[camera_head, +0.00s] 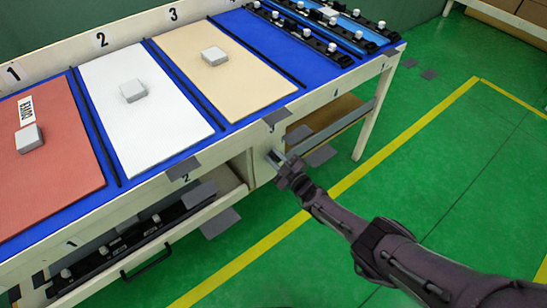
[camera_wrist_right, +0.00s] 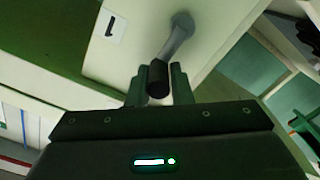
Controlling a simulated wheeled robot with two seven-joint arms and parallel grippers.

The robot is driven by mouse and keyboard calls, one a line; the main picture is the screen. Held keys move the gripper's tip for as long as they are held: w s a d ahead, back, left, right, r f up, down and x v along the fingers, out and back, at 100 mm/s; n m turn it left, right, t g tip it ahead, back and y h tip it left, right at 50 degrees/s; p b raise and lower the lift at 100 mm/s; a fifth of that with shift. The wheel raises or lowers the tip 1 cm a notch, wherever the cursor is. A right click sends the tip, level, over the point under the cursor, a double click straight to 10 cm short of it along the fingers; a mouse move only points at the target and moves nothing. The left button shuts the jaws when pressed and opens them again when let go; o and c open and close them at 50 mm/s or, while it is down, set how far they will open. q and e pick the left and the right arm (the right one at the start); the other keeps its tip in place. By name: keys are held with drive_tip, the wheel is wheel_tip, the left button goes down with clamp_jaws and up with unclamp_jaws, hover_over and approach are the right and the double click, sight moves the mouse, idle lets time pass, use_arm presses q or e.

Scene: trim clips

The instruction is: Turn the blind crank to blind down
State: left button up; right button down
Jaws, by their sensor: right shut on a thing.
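The blind crank (camera_wrist_right: 177,38) is a grey arm with a black cylindrical knob (camera_wrist_right: 158,78), mounted on the pale front face of the bench. In the right wrist view the knob sits between the two fingers of my right gripper (camera_wrist_right: 158,88), which is shut on it. In the head view my right gripper (camera_head: 283,168) is at the bench front below the tan panel, and the crank is mostly hidden by it. The blind itself cannot be made out. My left gripper is not in view.
The bench top holds a red panel (camera_head: 70,170), a white panel (camera_head: 160,120) and a tan panel (camera_head: 240,80), each with a grey block. Black rails with clips (camera_head: 300,35) lie at the far end. An open drawer (camera_head: 130,240) juts out left of my right gripper. Green floor is clear at right.

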drive_tip(key=shift+d+f+m, duration=0.25)
drive_tip(key=shift+d+m, duration=0.05)
drive_tip(key=shift+d, duration=0.15)
drive_tip(key=c, duration=1.3)
unclamp_jaws()
drive_tip(key=shift+w+f, duration=0.1)
drive_tip(key=shift+w, duration=0.05)
drive_tip(key=shift+a, duration=0.15)
drive_tip(key=shift+r, duration=0.2)
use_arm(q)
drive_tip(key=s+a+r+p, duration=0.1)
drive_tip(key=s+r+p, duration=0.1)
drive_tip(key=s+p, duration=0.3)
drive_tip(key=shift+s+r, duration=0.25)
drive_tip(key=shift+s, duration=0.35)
use_arm(e)
drive_tip(key=v, duration=0.8)
drive_tip(key=shift+f, duration=0.1)
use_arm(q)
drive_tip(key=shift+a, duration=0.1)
